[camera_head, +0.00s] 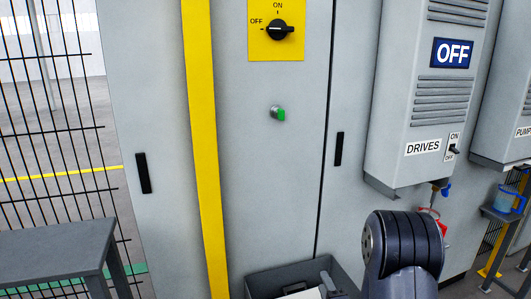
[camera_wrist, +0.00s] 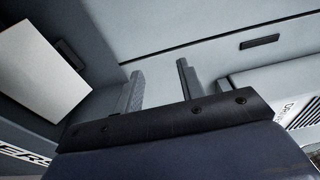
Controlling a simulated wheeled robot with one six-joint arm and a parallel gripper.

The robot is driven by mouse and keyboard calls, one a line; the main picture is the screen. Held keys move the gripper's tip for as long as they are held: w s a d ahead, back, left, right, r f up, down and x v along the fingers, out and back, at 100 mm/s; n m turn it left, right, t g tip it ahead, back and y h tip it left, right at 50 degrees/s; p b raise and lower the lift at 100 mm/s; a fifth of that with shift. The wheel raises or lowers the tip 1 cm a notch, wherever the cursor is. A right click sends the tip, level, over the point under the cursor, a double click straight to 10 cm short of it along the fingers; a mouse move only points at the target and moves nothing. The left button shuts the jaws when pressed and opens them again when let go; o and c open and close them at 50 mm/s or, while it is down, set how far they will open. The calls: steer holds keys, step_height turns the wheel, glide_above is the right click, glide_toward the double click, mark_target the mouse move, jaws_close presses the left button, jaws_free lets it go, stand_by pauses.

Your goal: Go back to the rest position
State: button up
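My gripper (camera_wrist: 160,78) shows in the wrist view, its two grey fingers standing apart with nothing between them. It is open and empty, in front of grey cabinet surfaces; I cannot tell how far off they are. In the head view only a dark rounded joint of my arm shows at the lower right, and the gripper itself is out of that picture.
The drives box (camera_head: 418,112) juts out at right. A dark tray (camera_head: 262,284) lies below. A grey table (camera_head: 55,250) and mesh fence (camera_head: 60,130) stand left.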

steer(key=r+h+p, duration=0.1)
steer(key=p, duration=0.1)
steer(key=s+a+m+h+p, duration=0.1)
steer(key=p, duration=0.2)
steer(key=shift+s+r+p, duration=0.2)
steer(key=shift+r+p, duration=0.1)
steer(key=shift+r, duration=0.1)
steer(key=shift+s+r+m+h+p, duration=0.1)
steer(key=shift+s+m+h+p, duration=0.1)
steer(key=shift+m+h+p, duration=0.25)
